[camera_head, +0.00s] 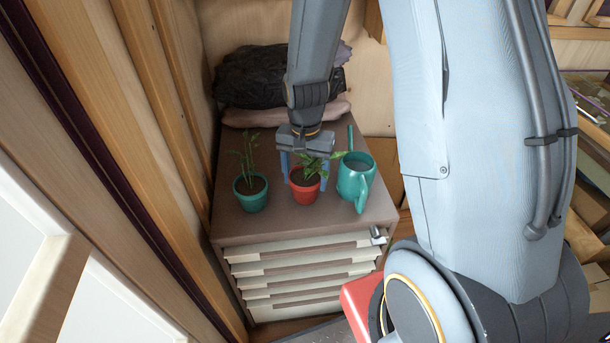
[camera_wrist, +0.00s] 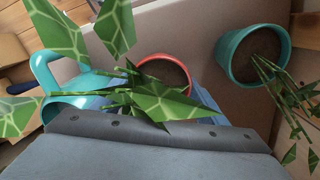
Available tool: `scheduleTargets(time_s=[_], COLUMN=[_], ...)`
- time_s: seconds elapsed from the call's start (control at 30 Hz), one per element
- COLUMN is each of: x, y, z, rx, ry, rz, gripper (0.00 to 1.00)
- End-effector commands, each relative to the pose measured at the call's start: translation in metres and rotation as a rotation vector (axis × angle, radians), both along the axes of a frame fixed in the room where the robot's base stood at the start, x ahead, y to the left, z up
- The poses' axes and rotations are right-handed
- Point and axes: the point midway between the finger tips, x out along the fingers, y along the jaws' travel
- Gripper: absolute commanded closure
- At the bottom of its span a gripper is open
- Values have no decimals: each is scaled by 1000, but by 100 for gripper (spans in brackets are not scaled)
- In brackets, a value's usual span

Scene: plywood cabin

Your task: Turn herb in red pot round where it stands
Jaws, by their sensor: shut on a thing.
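The herb in the red pot (camera_head: 304,189) stands upright on top of the drawer cabinet (camera_head: 285,223), between a teal pot and a teal watering can. My gripper (camera_head: 304,172) comes down from above with its blue fingers on either side of the red pot, shut on it. In the wrist view the red pot's rim (camera_wrist: 166,62) and dark soil show beyond the gripper body. The herb's patterned green leaves (camera_wrist: 160,103) cross in front of the gripper there. The fingertips are mostly hidden by the leaves and the gripper body.
A teal pot with a thin plant (camera_head: 251,192) stands close on the left. The teal watering can (camera_head: 355,181) stands close on the right, handle toward the front. Dark folded cloth (camera_head: 262,78) lies at the back. Wooden walls are behind and to the left.

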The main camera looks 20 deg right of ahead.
Motion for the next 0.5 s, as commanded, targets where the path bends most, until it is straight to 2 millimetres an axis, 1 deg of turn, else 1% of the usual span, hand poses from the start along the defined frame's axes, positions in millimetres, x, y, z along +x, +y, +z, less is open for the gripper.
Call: scheduleTargets(time_s=[0.27, 0.5], x=[0, 0], y=[0, 0], z=[1, -3], rx=[0, 0], ry=[0, 0], rz=[0, 0], gripper=[69, 69])
